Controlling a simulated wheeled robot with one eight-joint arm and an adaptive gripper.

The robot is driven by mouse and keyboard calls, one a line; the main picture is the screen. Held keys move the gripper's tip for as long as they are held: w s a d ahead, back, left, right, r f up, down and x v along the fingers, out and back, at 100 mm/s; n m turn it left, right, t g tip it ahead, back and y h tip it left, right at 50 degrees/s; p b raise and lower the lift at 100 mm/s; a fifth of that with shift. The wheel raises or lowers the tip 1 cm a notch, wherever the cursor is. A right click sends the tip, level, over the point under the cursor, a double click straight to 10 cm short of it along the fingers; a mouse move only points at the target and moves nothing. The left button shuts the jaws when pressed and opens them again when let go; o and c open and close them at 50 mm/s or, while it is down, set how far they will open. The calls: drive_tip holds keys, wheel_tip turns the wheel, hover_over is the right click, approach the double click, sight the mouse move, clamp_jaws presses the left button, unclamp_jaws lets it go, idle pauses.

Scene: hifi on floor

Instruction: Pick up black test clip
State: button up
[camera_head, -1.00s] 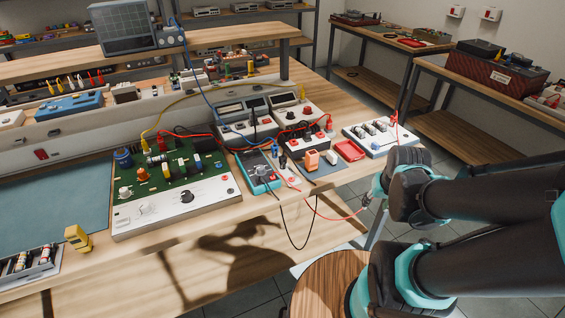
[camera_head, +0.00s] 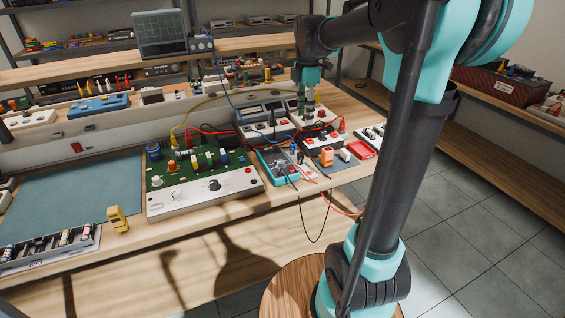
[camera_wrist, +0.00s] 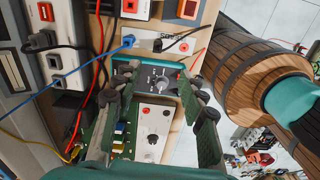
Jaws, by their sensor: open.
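My gripper (camera_head: 308,103) points down above the bench, over the instruments; its two dark fingers are apart and empty. In the wrist view, my gripper (camera_wrist: 158,100) straddles the picture of the teal multimeter (camera_wrist: 160,80). It stands above the multimeter, apart from it. A thin black lead end, possibly the black test clip (camera_wrist: 180,40), lies on a pale strip beyond the multimeter. In the head view, a small dark upright piece (camera_head: 272,118) stands by the meter boxes; I cannot tell whether it is a clip. The multimeter (camera_head: 277,166) lies right of the green circuit board.
The circuit board (camera_head: 200,187), a red tray (camera_head: 362,149) and several switch boxes crowd the bench. Red, blue and yellow wires cross it. A black wire (camera_head: 303,225) hangs off the front edge.

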sight(301, 153)
drive_tip(key=shift+n, duration=0.4)
drive_tip(key=f, duration=1.7)
drive_tip(key=shift+w+a, duration=0.2)
drive_tip(key=shift+a, duration=0.1)
drive_tip(key=shift+r, duration=0.1)
drive_tip(key=shift+c, duration=0.2)
clamp_jaws()
